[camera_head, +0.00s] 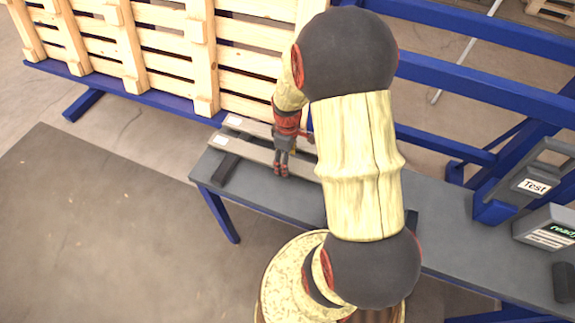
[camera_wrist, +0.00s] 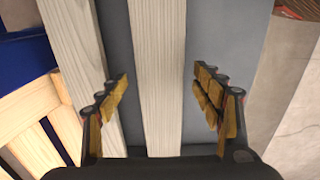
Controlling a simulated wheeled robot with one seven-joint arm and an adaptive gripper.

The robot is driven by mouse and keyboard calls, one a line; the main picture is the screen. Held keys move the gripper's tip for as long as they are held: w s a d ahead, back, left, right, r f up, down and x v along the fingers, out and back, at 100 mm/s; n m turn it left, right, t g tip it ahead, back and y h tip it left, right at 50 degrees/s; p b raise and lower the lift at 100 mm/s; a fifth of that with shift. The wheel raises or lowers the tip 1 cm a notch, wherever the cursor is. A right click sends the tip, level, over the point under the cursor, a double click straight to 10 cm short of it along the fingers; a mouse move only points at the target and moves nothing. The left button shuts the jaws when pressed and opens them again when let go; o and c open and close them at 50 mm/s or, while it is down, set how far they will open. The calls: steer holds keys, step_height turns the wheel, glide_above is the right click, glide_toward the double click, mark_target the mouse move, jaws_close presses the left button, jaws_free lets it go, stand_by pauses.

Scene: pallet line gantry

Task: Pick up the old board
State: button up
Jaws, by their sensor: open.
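Two pale, greyish wooden boards lie side by side on the grey bench, each with a white label near its left end. The nearer board (camera_head: 249,151) lies under my gripper (camera_head: 281,169); the farther board (camera_head: 257,129) lies closer to the pallet. I cannot tell which one is the old board. In the wrist view, my gripper (camera_wrist: 160,88) is open, its fingers on either side of one board (camera_wrist: 162,40) and apart from it. The other board (camera_wrist: 78,45) runs to the left, outside the fingers. My arm hides the boards' right ends in the head view.
A slatted wooden pallet (camera_head: 165,45) stands upright on a blue frame (camera_head: 130,92) behind the bench (camera_head: 300,195). A dark block (camera_head: 225,167) lies at the bench's left end. A device marked Test (camera_head: 530,185) and a box marked ready (camera_head: 550,228) stand at right.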

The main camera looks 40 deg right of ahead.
steer(key=shift+r, duration=0.1)
steer(key=shift+c, duration=0.4)
steer(key=c, duration=1.4)
